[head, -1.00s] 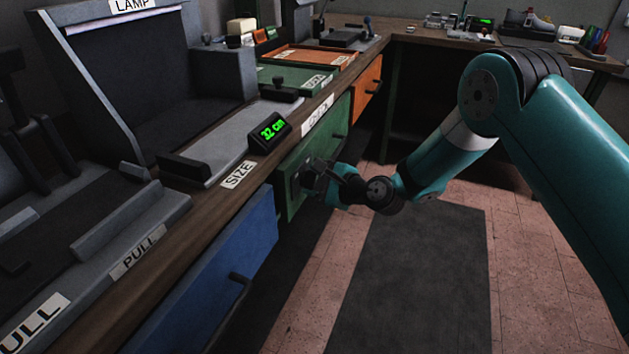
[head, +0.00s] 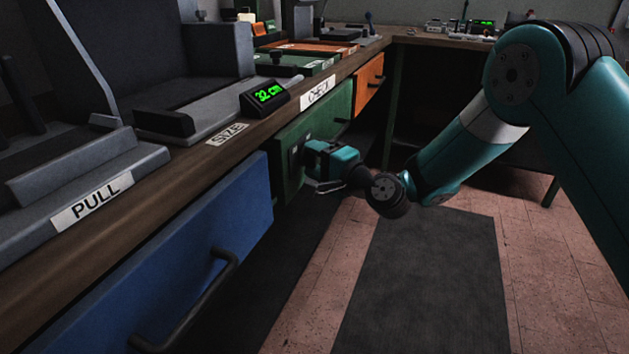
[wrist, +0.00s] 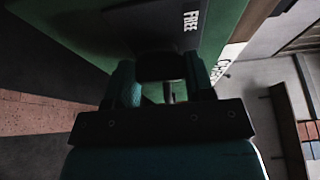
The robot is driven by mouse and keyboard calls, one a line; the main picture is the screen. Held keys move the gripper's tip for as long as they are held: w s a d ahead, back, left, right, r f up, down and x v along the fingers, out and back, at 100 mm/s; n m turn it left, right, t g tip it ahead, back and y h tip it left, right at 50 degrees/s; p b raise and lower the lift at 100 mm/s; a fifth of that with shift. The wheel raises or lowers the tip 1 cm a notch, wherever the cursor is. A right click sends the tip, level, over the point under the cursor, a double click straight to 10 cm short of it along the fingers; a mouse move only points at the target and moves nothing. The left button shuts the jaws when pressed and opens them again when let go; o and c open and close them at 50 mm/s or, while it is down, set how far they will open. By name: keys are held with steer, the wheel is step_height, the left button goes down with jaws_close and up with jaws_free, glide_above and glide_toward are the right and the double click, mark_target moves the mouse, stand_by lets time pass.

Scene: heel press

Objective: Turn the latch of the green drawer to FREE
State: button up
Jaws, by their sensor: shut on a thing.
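The green drawer (head: 318,131) is shut under the workbench, between a blue and an orange one. Its dark latch plate (head: 293,163) is at the drawer's left end, mostly behind my gripper. My gripper (head: 306,160) is at this plate. In the wrist view my gripper (wrist: 163,85) has its two fingers on either side of a dark latch handle (wrist: 161,67) and is shut on it. The word FREE (wrist: 190,20) shows sideways on the dark plate beyond the fingers. The exact angle of the handle is hard to tell.
The blue drawer (head: 205,240) with its bar handle (head: 222,278) is near on the left. The orange drawer (head: 368,82) is farther back. A 32 cm size display (head: 265,96) stands on the bench top. The floor mat (head: 425,280) is clear.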

steer(key=n+b, duration=0.2)
steer(key=b, duration=0.2)
steer(key=f+n+y+b, duration=0.1)
steer(key=b, duration=0.3)
steer(key=shift+f+n+t, duration=0.2)
steer(key=shift+n+t, duration=0.2)
steer(key=n+y+b, duration=0.1)
steer(key=n+b, duration=0.1)
steer(key=b, duration=0.3)
steer(key=shift+n+b, duration=0.3)
steer(key=n+b, duration=0.1)
steer(key=b, duration=0.1)
steer(key=n+y+b, duration=0.1)
steer(key=b, duration=0.1)
steer(key=shift+r+n, duration=0.2)
steer(key=shift+n, duration=0.2)
steer(key=shift+r+n+y+b, duration=0.15)
steer(key=shift+n+y+b, duration=0.25)
steer(key=shift+b, duration=0.4)
steer(key=shift+r, duration=0.1)
steer(key=o, duration=0.9)
